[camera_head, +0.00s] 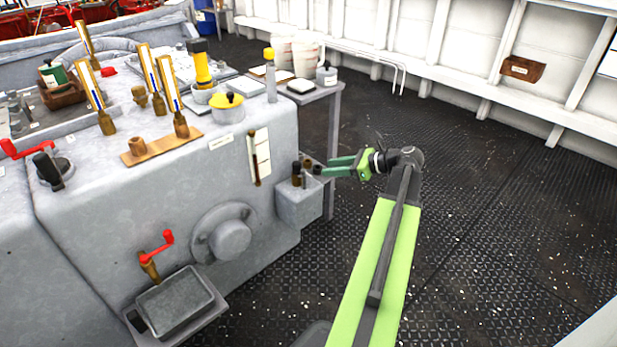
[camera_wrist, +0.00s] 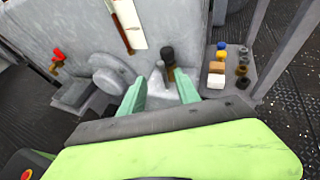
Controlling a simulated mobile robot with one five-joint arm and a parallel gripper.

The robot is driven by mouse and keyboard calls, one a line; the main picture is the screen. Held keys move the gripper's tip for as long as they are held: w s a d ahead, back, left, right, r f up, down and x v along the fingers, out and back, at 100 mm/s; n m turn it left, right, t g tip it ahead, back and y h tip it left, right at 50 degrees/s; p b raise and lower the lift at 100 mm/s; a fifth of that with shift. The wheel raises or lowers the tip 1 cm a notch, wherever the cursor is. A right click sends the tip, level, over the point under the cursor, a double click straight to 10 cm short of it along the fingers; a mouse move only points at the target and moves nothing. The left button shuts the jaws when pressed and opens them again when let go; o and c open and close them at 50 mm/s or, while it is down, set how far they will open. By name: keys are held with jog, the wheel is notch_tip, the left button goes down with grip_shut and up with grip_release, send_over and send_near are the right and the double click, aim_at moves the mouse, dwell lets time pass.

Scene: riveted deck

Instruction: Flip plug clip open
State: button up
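My gripper (camera_head: 338,166) reaches left toward a small grey box (camera_head: 300,208) on the machine's end. Its two green fingers are apart with nothing between them. In the wrist view my gripper (camera_wrist: 160,92) also shows open. A brown post with a black top (camera_wrist: 168,58) stands just beyond the fingers, apart from them, in line with the gap. In the head view, brown and black upright pieces (camera_head: 296,172) stand on the grey box, left of the fingertips. I cannot tell which part is the plug clip, or whether it is open.
The grey machine (camera_head: 265,160) fills the left, with a red crank (camera_head: 158,246) and a tray (camera_head: 176,300) low on it. A side table (camera_head: 318,92) stands behind. In the wrist view a rack (camera_wrist: 228,85) of coloured blocks is at right. Deck floor at right is clear.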

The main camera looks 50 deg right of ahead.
aim_at(304, 170)
jog(key=b+x, duration=0.2)
jog(key=x, duration=0.7)
jog(key=shift+s+b, duration=0.1)
jog(key=shift+b, duration=0.2)
grip_shut()
